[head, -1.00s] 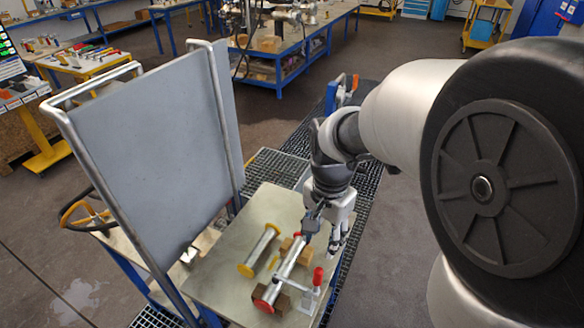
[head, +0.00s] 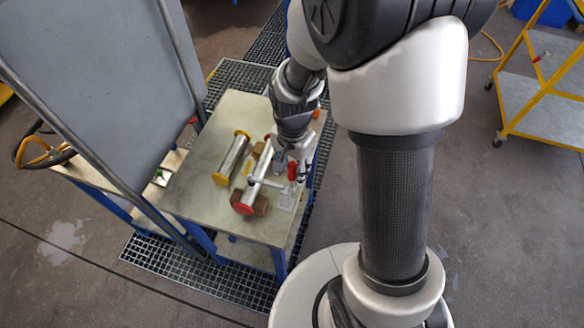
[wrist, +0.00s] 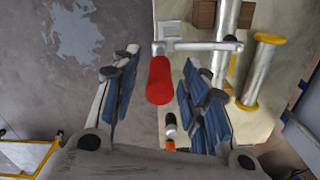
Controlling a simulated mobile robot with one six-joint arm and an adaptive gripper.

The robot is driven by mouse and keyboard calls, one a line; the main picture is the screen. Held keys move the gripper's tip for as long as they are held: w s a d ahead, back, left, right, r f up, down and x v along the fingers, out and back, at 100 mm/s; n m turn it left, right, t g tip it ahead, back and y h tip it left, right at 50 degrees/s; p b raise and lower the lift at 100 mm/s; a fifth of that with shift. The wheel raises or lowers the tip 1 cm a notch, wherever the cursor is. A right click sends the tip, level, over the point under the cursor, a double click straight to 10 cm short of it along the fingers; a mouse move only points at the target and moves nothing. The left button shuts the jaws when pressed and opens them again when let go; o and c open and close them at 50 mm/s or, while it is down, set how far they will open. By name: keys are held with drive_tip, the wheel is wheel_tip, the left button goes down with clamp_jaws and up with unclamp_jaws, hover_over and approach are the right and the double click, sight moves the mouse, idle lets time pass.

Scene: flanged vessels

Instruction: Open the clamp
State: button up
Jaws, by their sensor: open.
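The clamp has a red handle (head: 292,171) and a pale metal base on the table's right part. Its bar (wrist: 205,46) reaches across to the silver vessel (head: 256,183) with a red end flange, and its tip lies over the vessel. The handle stands roughly upright in the head view. My gripper (head: 283,163) is right at the clamp, partly hidden by my wrist. In the wrist view my gripper (wrist: 160,62) is open, with the red handle between its two blue-padded fingers. I see gaps on both sides; contact cannot be told.
A second vessel (head: 233,158) with yellow flanges lies left of the clamped one. Brown blocks (head: 262,203) support the clamped vessel. A tall grey panel (head: 90,80) in a tube frame stands left of the table (head: 195,195). A yellow trolley (head: 540,110) stands far right.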

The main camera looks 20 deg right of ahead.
drive_tip(key=shift+c, duration=0.6)
clamp_jaws()
